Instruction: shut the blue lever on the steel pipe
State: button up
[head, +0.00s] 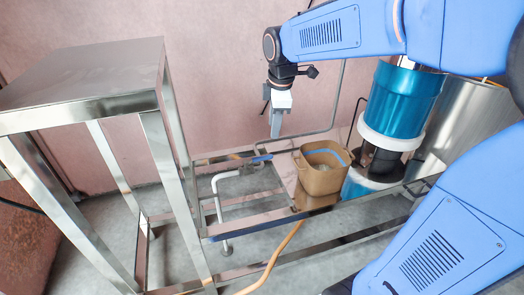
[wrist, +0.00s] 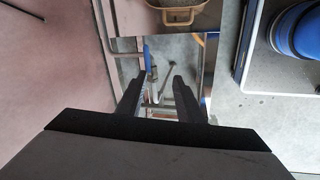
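The blue lever (head: 262,158) sits on a valve at the upper right end of the bent steel pipe (head: 219,200), low beside the steel frame. My gripper (head: 275,132) points down above the lever, clear of it. In the wrist view, the blue lever (wrist: 148,58) shows beyond the fingertips, near the left finger. My gripper (wrist: 158,88) is open there, with a gap between its two dark fingers and nothing held. Part of the pipe and valve is hidden behind the fingers in that view. I cannot tell the lever's exact angle to the pipe.
A tan bucket (head: 322,172) stands on the frame right of the lever. A blue and white machine (head: 394,105) is farther right. A tall steel table (head: 85,80) stands at left. Frame rails (head: 290,222) run in front. A pink wall is behind.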

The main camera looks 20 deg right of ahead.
aim_at(263, 157)
jog(key=w+a+f+n, duration=0.1)
jog(key=w+n, duration=0.1)
jog(key=w, duration=0.3)
jog(key=x, duration=1.7)
jog(key=shift+s+a+f, duration=0.1)
jog(key=shift+s+f, duration=0.1)
jog(key=shift+s, duration=0.1)
grip_shut()
